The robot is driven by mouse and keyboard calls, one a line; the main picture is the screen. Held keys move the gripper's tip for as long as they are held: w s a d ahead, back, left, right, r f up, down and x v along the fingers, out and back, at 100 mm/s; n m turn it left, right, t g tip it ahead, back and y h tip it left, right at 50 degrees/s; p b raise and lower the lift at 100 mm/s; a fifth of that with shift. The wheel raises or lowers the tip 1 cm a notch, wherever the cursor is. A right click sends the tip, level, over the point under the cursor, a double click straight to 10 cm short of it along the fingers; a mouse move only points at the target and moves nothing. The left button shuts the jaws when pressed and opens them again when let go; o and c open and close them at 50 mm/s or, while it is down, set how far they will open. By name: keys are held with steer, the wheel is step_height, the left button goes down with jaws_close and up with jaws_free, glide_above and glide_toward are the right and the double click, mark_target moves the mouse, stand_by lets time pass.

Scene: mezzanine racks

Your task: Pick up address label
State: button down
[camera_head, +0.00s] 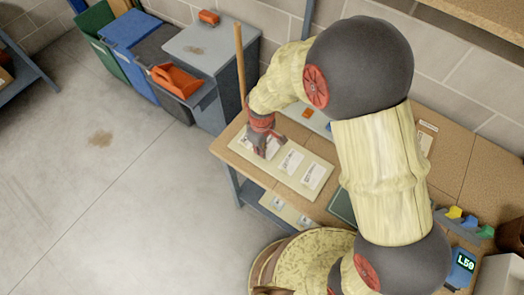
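White address labels lie on a pale board on the wooden bench. One label (291,161) is near the middle of the board (300,189), and another label (313,176) is to its right. A further white label under my gripper at the left end is partly covered. My gripper (266,150) is small in the view and points down over the left end of the board. I cannot tell whether its fingers touch the label there, or whether they are open or shut.
My arm hides much of the bench (468,165). A wooden pole (240,62) stands just behind my gripper. Grey, blue and green bins (127,32) stand behind left, with an orange scoop (176,80). Colored parts bins (462,218) and a lit display (465,262) are right. The left floor is open.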

steer(key=s+d+r+p, duration=0.1)
steer(key=s+d+r, duration=0.1)
steer(key=s+r, duration=0.4)
steer(key=s+d+r+p, duration=0.1)
steer(key=s+d+r, duration=0.2)
steer(key=s+r, duration=0.2)
steer(key=shift+s+d+r, duration=0.3)
steer(key=shift+s+r, duration=0.05)
steer(key=shift+s, duration=0.7)
steer(key=shift+s+p, duration=0.1)
steer(key=shift+p, duration=0.25)
